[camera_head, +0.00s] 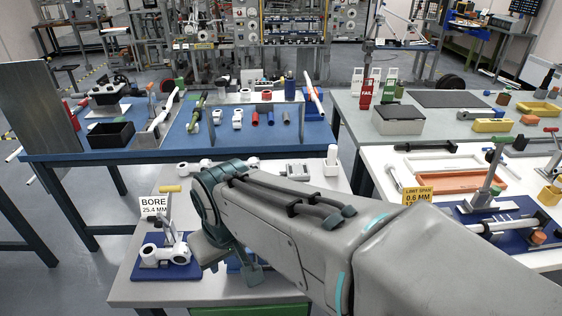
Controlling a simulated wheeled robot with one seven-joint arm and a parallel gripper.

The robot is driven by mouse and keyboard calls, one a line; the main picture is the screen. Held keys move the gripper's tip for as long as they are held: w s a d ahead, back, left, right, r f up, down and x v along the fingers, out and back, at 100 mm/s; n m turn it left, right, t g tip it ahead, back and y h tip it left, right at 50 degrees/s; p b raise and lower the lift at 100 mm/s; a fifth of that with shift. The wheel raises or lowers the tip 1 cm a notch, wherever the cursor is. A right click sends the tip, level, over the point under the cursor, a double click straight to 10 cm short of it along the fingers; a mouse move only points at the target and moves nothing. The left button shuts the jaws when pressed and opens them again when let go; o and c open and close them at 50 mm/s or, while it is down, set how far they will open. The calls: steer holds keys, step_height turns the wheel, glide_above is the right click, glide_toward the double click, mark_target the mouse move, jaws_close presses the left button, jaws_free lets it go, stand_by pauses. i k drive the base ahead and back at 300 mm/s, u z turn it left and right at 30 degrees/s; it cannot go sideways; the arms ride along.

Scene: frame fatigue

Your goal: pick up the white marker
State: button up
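I cannot pick out the white marker with certainty. A small upright white cylinder (331,161) stands on the near light-topped table, behind my arm, but I cannot tell whether it is a marker. My arm reaches in from the lower right and covers much of this table. My gripper (247,268) points down over the table's left part, mostly hidden by my wrist. I cannot see whether its fingers are apart or hold anything.
The near table (128,292) carries a "BORE 25.4 MM" sign (155,206) and a blue fixture plate (167,270) with white ringed parts left of my gripper. A blue-topped table (65,147) stands behind. A white table with an orange tray (447,182) is at right.

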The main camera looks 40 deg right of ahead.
mark_target(333, 150)
steer(key=z, duration=1.5)
